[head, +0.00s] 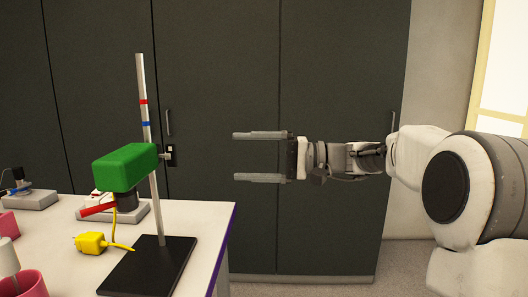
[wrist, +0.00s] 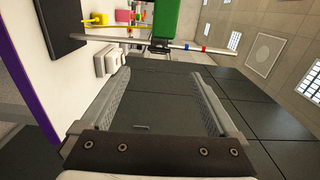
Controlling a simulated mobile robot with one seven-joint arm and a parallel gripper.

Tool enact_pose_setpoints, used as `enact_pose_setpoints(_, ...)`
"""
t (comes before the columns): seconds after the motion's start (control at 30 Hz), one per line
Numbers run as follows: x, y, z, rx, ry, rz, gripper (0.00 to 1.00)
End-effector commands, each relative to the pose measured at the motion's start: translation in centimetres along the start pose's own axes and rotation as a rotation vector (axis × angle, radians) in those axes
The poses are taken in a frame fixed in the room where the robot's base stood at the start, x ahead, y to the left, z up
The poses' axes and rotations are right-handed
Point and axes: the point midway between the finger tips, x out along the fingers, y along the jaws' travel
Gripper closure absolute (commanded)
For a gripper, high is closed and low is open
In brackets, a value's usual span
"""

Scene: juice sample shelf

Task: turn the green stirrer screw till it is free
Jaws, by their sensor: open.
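The green stirrer (head: 125,167) is mounted on an upright metal rod (head: 142,100) with red and blue bands, rising from a black base plate (head: 150,265) on the table. A small black clamp screw (head: 171,155) sticks out to the right of the rod. My gripper (head: 235,157) is open and empty, to the right of the screw at about its height, with a gap between them. In the wrist view, the stirrer (wrist: 176,18) and the rod (wrist: 200,48) lie beyond my open fingers (wrist: 159,78); the black screw (wrist: 160,45) shows there, small and unclear.
The white table (head: 210,222) holds a yellow plug (head: 91,243) with its cable, a grey device (head: 125,212) behind the stand, a red tube (head: 97,210) and pink containers (head: 28,285). Dark cabinets (head: 220,70) stand behind. Space between my gripper and the screw is clear.

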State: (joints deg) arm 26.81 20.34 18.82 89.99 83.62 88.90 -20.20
Motion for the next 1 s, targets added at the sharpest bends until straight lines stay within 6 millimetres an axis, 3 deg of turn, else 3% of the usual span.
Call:
enact_pose_setpoints(0.1, -2.0, -0.1, 0.0, 0.001, 0.001, 0.001, 0.05)
enact_pose_setpoints(0.23, -3.2, 0.0, 0.0, 0.001, 0.000, 0.000, 0.05)
enact_pose_setpoints(0.7, -3.3, 0.1, 0.3, 0.002, -0.002, 0.016, 0.05)
enact_pose_setpoints(0.87, -1.3, 1.1, 2.8, 0.020, -0.011, 0.151, 0.05)
enact_pose_setpoints(1.0, 0.6, 3.1, 6.8, 0.031, 0.000, 0.374, 0.05)
